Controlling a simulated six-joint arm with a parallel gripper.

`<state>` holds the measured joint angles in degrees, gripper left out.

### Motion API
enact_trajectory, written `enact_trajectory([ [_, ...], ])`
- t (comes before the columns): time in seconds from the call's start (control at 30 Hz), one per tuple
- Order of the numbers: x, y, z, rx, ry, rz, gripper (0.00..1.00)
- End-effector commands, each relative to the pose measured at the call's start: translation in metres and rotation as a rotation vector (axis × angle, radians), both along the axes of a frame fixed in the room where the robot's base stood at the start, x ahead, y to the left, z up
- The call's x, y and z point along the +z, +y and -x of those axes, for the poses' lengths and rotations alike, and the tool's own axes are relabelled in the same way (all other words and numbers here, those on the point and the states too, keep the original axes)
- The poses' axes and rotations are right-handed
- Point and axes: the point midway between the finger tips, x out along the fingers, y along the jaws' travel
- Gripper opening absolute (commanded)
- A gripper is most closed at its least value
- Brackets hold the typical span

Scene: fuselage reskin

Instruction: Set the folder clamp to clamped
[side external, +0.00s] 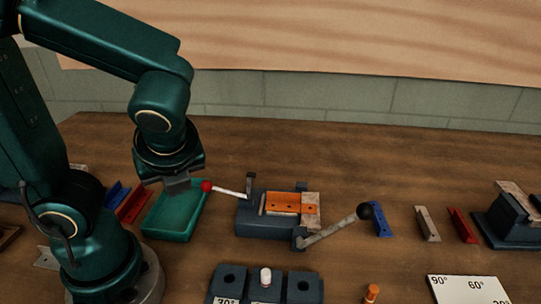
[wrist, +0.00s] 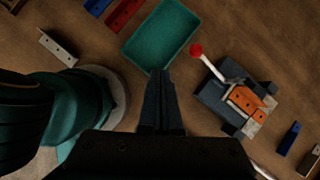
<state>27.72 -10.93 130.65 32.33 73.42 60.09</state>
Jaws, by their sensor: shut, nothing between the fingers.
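The folder (side external: 262,222) is a dark grey block with an orange strip (side external: 285,203) lying on it, beside a pale plate. A white lever with a red knob (side external: 206,186) sticks out from its left side; a second pale lever with a black knob (side external: 366,211) slants out at the right. The wrist view shows the folder (wrist: 212,96) at the right, with its red knob (wrist: 196,50) up and to the left of it. My gripper (side external: 182,186) is shut and empty, above the green tray, left of the red knob and apart from it. My fingers (wrist: 161,78) point away in the wrist view.
The green tray (side external: 163,233) stands left of the folder. Red and blue angle pieces lie left of it. A blue piece (side external: 381,222) and others lie to the right. A dark angle-block rack (side external: 262,291) and a white angle card (side external: 466,290) are in front.

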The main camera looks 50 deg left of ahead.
Motion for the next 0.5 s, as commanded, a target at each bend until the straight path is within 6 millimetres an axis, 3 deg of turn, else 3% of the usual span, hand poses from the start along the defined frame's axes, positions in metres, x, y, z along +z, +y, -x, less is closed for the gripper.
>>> enact_trajectory([
  [0.2, -0.004, -0.012, -0.017, -0.415, 0.215, -0.271, 0.00],
  [0.5, -0.016, -0.034, -0.020, -0.622, 0.288, -0.405, 0.00],
])
